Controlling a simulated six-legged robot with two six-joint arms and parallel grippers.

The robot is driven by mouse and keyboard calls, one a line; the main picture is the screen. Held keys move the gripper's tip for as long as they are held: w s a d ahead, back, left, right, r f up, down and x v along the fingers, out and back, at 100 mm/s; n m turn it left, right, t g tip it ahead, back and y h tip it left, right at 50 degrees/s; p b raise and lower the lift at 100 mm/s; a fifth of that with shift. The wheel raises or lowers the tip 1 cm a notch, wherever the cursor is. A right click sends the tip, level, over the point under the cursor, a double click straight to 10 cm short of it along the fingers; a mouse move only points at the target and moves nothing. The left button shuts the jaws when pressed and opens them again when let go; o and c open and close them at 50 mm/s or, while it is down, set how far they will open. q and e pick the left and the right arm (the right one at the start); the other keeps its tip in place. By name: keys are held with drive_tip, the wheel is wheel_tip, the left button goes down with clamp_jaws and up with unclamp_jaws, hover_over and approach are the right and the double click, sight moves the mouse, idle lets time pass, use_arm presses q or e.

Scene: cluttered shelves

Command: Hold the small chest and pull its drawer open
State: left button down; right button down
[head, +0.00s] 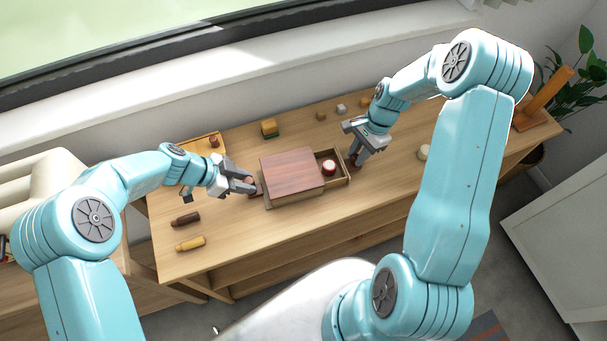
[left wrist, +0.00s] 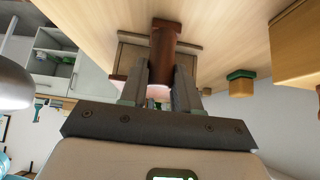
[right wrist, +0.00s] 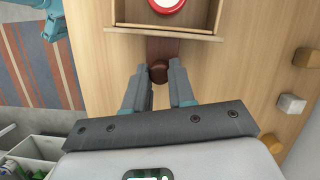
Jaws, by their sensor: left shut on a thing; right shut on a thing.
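The small chest (head: 291,171) has a reddish-brown top and stands on the wooden table. Its drawer (head: 341,181) is pulled out to the right, and a red and white round item (head: 329,167) lies inside. My left gripper (head: 250,187) is shut on the brown handle (left wrist: 163,45) at the chest's left side; the chest body (left wrist: 132,52) shows behind it. My right gripper (head: 354,163) is shut on the drawer's brown knob (right wrist: 158,71). The drawer front (right wrist: 165,33) and the item (right wrist: 166,5) show beyond the fingers in the right wrist view.
A dark brown piece (head: 185,219) and a yellow piece (head: 190,243) lie at the table's left front. A yellow and green block (head: 269,127) and several small blocks stand along the back. A pale round thing (head: 424,152) lies to the right. The table front is clear.

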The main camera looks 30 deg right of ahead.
drive_tip(key=shift+s+d, duration=0.25)
drive_tip(key=shift+d, duration=0.45)
drive_tip(key=shift+s+d, duration=0.1)
drive_tip(key=shift+d, duration=0.25)
drive_tip(key=c, duration=0.9)
unclamp_jaws()
drive_tip(key=shift+o, duration=0.2)
drive_tip(key=v, duration=1.2)
